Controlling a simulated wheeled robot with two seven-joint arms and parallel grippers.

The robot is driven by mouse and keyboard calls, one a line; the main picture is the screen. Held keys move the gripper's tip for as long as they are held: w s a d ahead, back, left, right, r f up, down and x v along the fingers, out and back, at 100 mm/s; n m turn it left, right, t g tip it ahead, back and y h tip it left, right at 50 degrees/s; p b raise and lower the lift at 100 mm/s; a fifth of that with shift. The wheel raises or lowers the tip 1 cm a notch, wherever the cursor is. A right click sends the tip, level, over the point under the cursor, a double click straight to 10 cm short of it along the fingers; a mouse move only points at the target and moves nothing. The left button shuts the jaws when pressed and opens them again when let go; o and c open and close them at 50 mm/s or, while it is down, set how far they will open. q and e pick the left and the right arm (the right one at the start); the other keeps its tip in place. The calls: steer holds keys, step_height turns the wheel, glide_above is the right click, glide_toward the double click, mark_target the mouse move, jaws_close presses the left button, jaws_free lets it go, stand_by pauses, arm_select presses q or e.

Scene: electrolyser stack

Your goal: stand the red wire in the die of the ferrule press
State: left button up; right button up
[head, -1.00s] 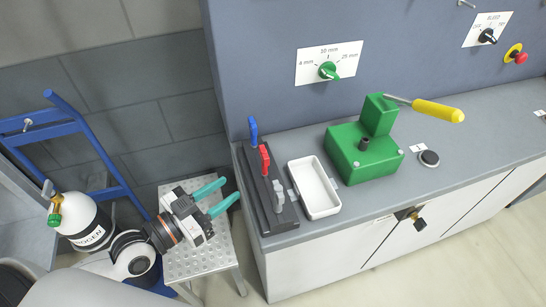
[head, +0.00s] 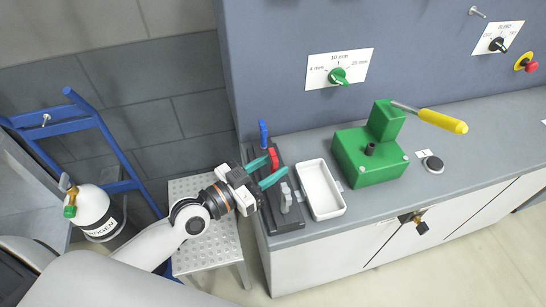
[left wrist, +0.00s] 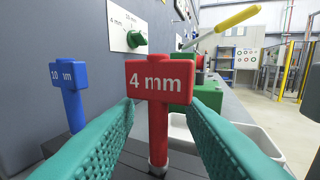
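The red wire (head: 273,158) stands upright in the dark rack (head: 289,222), between the blue wire (head: 263,134) and the grey wire (head: 286,198). In the left wrist view its flag reads "4 mm" (left wrist: 160,82). My left gripper (head: 276,168) is open, its teal fingers reaching in at the red wire. In the left wrist view the fingers (left wrist: 162,108) lie on either side of its stem, with gaps. The green ferrule press (head: 362,170) stands to the right; its dark round die (head: 370,149) looks empty. My right gripper is not in view.
A white tray (head: 326,207) lies between rack and press. The yellow press lever (head: 442,121) sticks out to the right. A green size dial (head: 338,76) is on the wall panel. A black round button (head: 433,164) is right of the press. A perforated stand (head: 207,257) is below my arm.

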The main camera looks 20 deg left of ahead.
arm_select(q)
steer(key=shift+x, duration=1.55)
steer(key=shift+a, duration=0.1)
jaws_close()
steer(key=shift+r, duration=0.1)
